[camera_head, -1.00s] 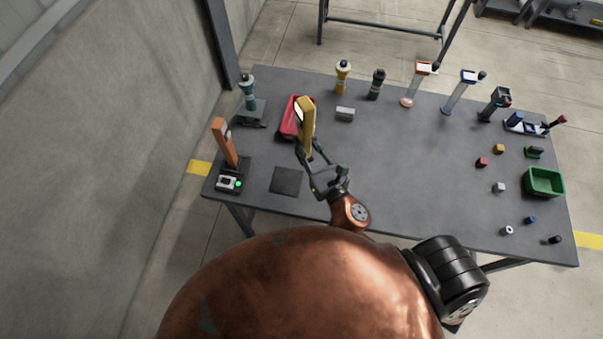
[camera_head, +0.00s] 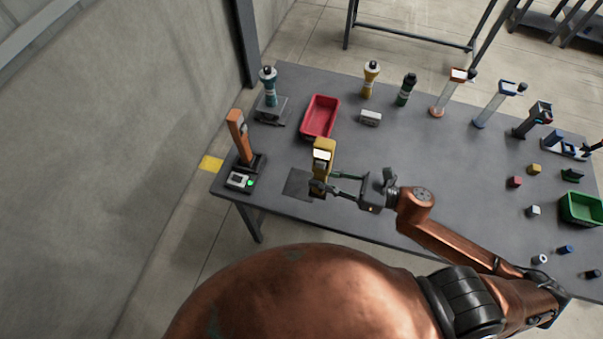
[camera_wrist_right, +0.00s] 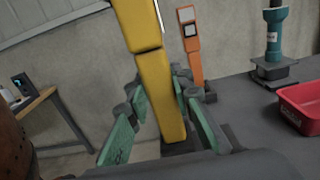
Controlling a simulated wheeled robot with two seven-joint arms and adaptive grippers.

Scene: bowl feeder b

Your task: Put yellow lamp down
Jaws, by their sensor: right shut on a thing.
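The yellow lamp (camera_head: 323,158) stands roughly upright in my right gripper (camera_head: 322,189), with its white light face showing near the top. The right gripper is shut on the lamp's lower part. In the head view the lamp is over or at the right edge of a dark square mat (camera_head: 298,184) on the table. I cannot tell whether its base touches the surface. In the right wrist view the yellow lamp (camera_wrist_right: 157,85) fills the middle between the green finger links. My left gripper is not in view.
On the grey table (camera_head: 420,170), an orange lamp (camera_head: 238,135) stands in a black base at the left. A red bin (camera_head: 320,116) lies behind the yellow lamp. Several bottles and tools line the back edge. Small blocks and a green bin (camera_head: 582,207) are at the right.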

